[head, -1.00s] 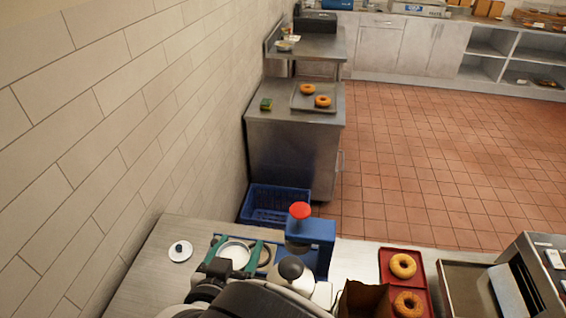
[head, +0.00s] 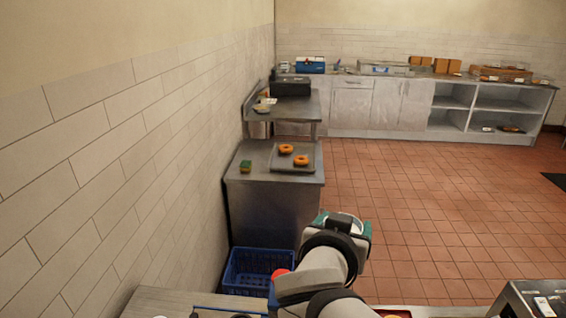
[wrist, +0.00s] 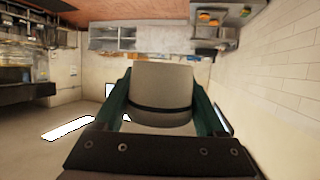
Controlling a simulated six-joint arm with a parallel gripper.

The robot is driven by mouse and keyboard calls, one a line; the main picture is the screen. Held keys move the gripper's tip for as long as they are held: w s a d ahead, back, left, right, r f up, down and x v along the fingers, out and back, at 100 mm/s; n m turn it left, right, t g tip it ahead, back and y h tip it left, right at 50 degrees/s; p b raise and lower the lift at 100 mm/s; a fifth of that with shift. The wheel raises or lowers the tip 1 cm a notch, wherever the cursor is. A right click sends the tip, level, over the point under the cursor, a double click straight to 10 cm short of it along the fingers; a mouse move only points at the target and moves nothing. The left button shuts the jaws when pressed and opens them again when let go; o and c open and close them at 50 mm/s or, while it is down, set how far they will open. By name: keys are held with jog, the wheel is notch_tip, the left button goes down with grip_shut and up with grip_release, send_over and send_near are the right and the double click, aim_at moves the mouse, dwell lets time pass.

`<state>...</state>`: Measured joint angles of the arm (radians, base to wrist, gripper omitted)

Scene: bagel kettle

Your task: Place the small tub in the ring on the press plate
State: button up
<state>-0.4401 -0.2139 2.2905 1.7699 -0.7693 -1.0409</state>
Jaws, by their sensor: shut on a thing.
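The small tub (wrist: 162,88) looks grey with a dark band in the wrist view. It sits between the green fingers of my gripper (wrist: 162,75), which is shut on it. In the head view my gripper (head: 344,220) is raised at centre right, and only a pale edge of the tub (head: 358,226) shows. The press is mostly cut off at the bottom edge; its red knob (head: 278,274) shows left of my arm. The press plate (head: 205,311) is barely in view, and its ring cannot be made out clearly. The tub is well away from the plate.
A blue crate (head: 258,270) stands on the floor behind the worktop (head: 165,302). A steel counter (head: 275,205) beyond holds a tray with two bagels and a sponge (head: 245,166). A tiled wall runs along the left.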

jog(key=s+a+f+n+y, duration=0.2)
jog(key=s+a+f, duration=0.3)
jog(key=a+f, duration=0.45)
jog(key=s+a+f+n+y, duration=0.15)
jog(key=s+a+f, duration=0.25)
jog(key=a+f, duration=0.55)
jog(key=shift+y, duration=0.25)
jog(key=f, duration=0.5)
jog(key=a+f, duration=0.1)
jog(key=f, duration=1)
jog(key=shift+a, duration=0.4)
jog(key=shift+f, duration=0.1)
jog(key=o, duration=1.5)
jog(key=shift+o, duration=0.2)
